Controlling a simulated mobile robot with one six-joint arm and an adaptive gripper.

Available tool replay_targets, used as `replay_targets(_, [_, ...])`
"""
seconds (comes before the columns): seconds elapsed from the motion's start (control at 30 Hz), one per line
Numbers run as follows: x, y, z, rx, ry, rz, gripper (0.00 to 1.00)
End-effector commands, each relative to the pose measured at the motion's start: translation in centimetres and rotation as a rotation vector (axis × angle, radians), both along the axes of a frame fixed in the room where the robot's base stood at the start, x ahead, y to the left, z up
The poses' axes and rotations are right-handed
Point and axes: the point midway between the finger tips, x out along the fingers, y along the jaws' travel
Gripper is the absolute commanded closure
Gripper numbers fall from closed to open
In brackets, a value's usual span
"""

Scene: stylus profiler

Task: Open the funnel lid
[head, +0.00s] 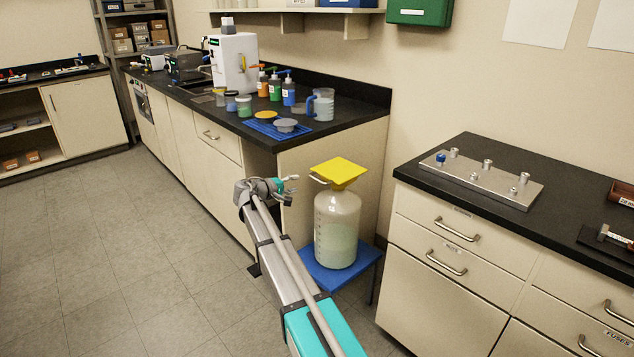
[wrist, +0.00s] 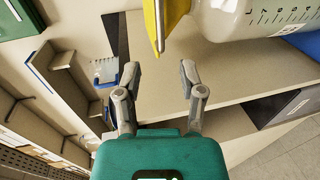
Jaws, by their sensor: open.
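The yellow square funnel lid (head: 340,171) lies flat and closed on top of a large translucent bottle (head: 337,230), with a pale loop handle (head: 318,179) at its left edge. In the wrist view the yellow lid (wrist: 173,14) is seen nearly edge-on at the top, with the graduated bottle (wrist: 262,20) to its right. My gripper (head: 290,188) is just left of the lid and handle, slightly lower in the picture. In the wrist view my gripper (wrist: 159,75) has its fingers spread with nothing between them. The lid's edge is ahead of the fingers, apart from them.
The bottle stands on a low blue stool (head: 345,275) between two counters. The left counter (head: 335,137) holds a blue mat (head: 265,130), jars and pump bottles. The right counter (head: 450,200) has a metal plate (head: 482,180). Open floor (head: 120,250) lies left of my arm.

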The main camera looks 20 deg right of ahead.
Motion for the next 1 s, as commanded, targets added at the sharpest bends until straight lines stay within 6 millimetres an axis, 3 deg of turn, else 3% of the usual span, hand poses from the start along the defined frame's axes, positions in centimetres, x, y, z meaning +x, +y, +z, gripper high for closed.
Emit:
replay_targets(0.6, [3.1,-8.4,-2.1,0.001,0.000,-0.001,0.49])
replay_targets(1.0, [3.6,-10.2,-2.4,0.000,-0.001,0.000,0.49])
